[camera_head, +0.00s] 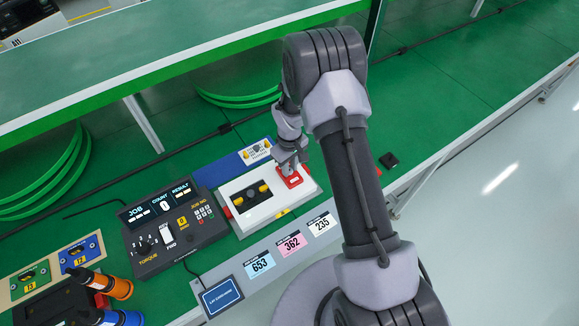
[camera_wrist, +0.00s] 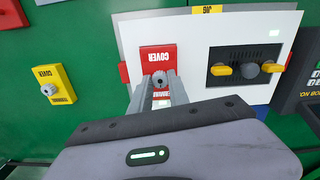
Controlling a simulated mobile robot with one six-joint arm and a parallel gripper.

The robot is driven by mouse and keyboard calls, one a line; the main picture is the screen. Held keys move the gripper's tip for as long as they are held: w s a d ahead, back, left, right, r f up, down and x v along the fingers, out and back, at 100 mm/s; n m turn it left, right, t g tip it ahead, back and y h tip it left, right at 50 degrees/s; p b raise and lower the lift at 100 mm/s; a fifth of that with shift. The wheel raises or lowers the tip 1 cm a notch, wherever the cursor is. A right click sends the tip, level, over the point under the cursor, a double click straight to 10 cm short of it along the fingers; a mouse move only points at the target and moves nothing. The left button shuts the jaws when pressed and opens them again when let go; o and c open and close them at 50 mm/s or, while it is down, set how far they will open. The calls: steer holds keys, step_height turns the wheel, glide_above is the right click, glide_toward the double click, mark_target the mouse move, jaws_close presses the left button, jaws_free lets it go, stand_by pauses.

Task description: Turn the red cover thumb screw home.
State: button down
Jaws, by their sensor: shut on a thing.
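The red cover (camera_wrist: 158,54) lies flat on the white jig plate (camera_wrist: 131,36), near one end of it. It also shows in the head view (camera_head: 293,181), partly under my gripper (camera_head: 290,164). A grey ribbed thumb screw (camera_wrist: 159,78) stands on the red cover. My gripper (camera_wrist: 161,83) is shut on the thumb screw, with one finger on each side of it. The fingers hide part of the cover. How deep the screw sits cannot be told. In the head view my gripper hides the screw.
A yellow cover (camera_wrist: 54,84) with its own grey screw lies on the green surface, apart from the jig. A black panel (camera_wrist: 245,67) with two yellow tabs sits on the jig plate. The torque controller (camera_head: 172,232) stands left of the jig. Number cards (camera_head: 291,243) lie in front.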

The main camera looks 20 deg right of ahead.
steer(key=shift+m, duration=0.4)
steer(key=m+b, duration=0.3)
steer(key=m, duration=0.1)
steer(key=shift+f+m, duration=0.15)
steer(key=shift+m, duration=0.15)
steer(key=m+b, duration=0.2)
steer(key=m, duration=0.3)
steer(key=shift+m+b, duration=0.3)
steer(key=shift+m, duration=0.1)
stand_by(0.3)
steer(key=c, duration=1.2)
jaws_free()
steer(key=shift+c, duration=0.2)
steer(key=shift+r, duration=0.2)
step_height(320, 180, up, 17)
steer(key=p, duration=0.4)
steer(key=shift+r+p, duration=0.15)
steer(key=shift+p, duration=0.2)
